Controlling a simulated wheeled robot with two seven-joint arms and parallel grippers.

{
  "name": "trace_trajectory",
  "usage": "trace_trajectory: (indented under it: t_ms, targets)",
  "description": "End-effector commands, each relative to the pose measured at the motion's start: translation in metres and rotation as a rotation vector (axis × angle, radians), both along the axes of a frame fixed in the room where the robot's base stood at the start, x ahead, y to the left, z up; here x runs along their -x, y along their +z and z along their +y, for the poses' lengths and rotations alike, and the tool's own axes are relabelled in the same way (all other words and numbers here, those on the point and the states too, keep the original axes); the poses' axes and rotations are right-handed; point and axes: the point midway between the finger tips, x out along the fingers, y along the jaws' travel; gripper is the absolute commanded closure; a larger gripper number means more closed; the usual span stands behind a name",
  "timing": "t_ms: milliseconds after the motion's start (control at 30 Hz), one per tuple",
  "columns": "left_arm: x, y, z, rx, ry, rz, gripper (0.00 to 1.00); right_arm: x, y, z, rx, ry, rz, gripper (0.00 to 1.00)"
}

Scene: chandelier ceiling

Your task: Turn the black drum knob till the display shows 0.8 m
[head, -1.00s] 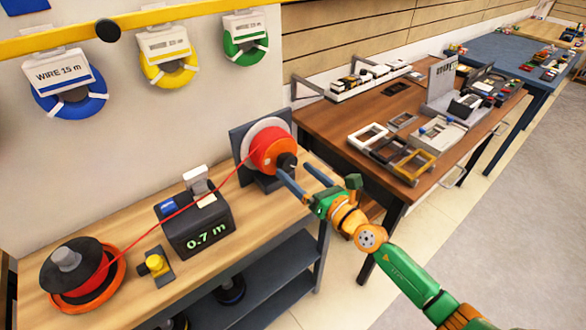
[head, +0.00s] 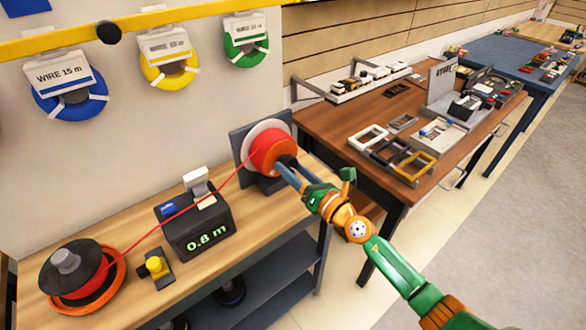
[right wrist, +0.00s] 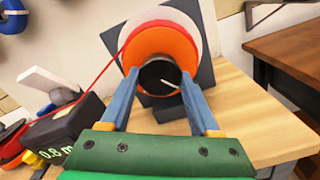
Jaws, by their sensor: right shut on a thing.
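The orange drum (head: 268,150) with its pale round flange stands on the right end of the wooden bench. Its black knob (right wrist: 160,77) with a white mark shows in the right wrist view, between my fingers. My right gripper (head: 285,168) is shut on the knob; it also shows in the right wrist view (right wrist: 158,88). The dark display box (head: 200,232) reads 0.8 m in green. A red wire (head: 180,212) runs from the drum past the box to the spool (head: 68,272) at the left. My left gripper is not in view.
A small yellow-topped device (head: 155,267) sits between the spool and the display box. Blue, yellow and green wire coils (head: 168,62) hang on the wall. A brown table (head: 330,118) with frames and trays stands to the right, beyond a gap.

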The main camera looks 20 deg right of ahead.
Motion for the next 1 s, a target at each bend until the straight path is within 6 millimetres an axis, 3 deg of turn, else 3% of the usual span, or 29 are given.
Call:
trace_trajectory:
  t_ms: [333, 367, 467, 767, 1000]
  targets:
    - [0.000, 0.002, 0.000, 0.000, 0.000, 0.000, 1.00, 0.000, 0.000, 0.000, -0.066, 0.000, 0.025, 0.93]
    - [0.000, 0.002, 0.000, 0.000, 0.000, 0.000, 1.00, 0.000, 0.000, 0.000, -0.066, 0.000, 0.025, 0.32]
    - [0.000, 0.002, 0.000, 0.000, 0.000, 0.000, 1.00, 0.000, 0.000, 0.000, -0.066, 0.000, 0.025, 0.08]
    - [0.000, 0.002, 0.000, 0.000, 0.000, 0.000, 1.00, 0.002, 0.000, 0.000, -0.066, 0.000, 0.025, 0.08]
    - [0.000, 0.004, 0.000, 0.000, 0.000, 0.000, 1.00, 0.041, -0.002, -0.015, -0.063, 0.001, 0.027, 0.08]
